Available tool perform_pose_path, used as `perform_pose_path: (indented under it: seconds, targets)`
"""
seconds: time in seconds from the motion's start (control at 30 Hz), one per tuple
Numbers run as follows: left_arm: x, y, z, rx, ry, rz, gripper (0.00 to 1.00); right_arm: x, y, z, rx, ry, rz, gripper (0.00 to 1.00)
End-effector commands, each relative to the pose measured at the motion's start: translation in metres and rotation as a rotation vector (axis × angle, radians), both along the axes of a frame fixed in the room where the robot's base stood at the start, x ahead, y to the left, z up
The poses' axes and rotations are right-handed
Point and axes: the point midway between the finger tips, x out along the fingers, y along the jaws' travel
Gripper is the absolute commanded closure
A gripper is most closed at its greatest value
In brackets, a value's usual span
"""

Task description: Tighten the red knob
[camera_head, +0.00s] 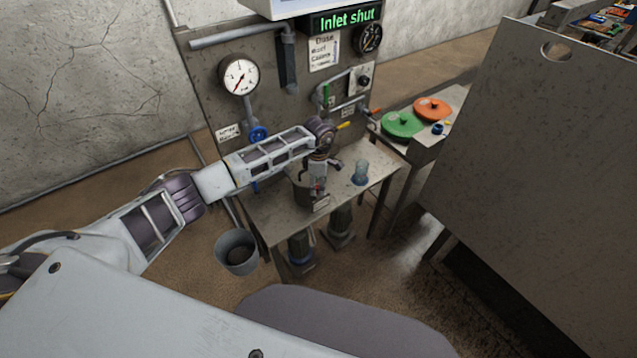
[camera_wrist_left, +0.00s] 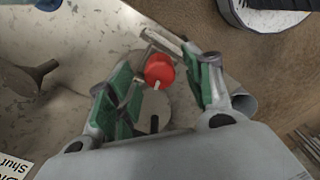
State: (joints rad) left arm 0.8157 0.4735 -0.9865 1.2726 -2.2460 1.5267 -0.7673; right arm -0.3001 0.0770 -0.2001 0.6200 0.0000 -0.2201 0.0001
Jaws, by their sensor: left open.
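The red knob (camera_wrist_left: 159,68) shows in the left wrist view, with a pale pointer mark on its lower side. It lies between the two green-padded fingers of my left gripper (camera_wrist_left: 162,88), which is open. Neither pad clearly touches the knob. In the head view my left arm reaches in from the left, and its gripper (camera_head: 319,192) points down over the front of the metal bench (camera_head: 268,216). The knob is too small there to tell apart from the gripper. My right gripper does not show.
A blue glass (camera_head: 360,173) is right of the gripper. A large grey board (camera_head: 540,150) blocks the right.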

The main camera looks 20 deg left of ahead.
Motion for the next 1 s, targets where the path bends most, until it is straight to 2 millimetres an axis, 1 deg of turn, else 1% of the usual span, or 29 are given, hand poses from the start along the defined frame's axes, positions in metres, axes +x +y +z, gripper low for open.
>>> perform_pose_path:
  seconds: [0.13,0.4,0.5,0.77,1.0]
  targets:
    - [0.0,-0.0002,0.0,0.0,0.0,0.0,0.5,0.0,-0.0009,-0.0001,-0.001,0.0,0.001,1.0]
    - [0.0001,-0.0002,0.0003,0.0,0.0,0.0,0.85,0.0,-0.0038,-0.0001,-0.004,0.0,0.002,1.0]
    - [0.0001,-0.0002,0.0003,0.0,0.0,0.0,0.95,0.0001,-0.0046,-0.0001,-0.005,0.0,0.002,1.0]
    - [0.0003,0.0,0.0004,0.0,-0.001,0.014,0.95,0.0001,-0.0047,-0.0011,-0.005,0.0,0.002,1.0]
    - [0.0007,0.0,0.0003,0.0,-0.002,0.078,0.95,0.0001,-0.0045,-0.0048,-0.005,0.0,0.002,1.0]
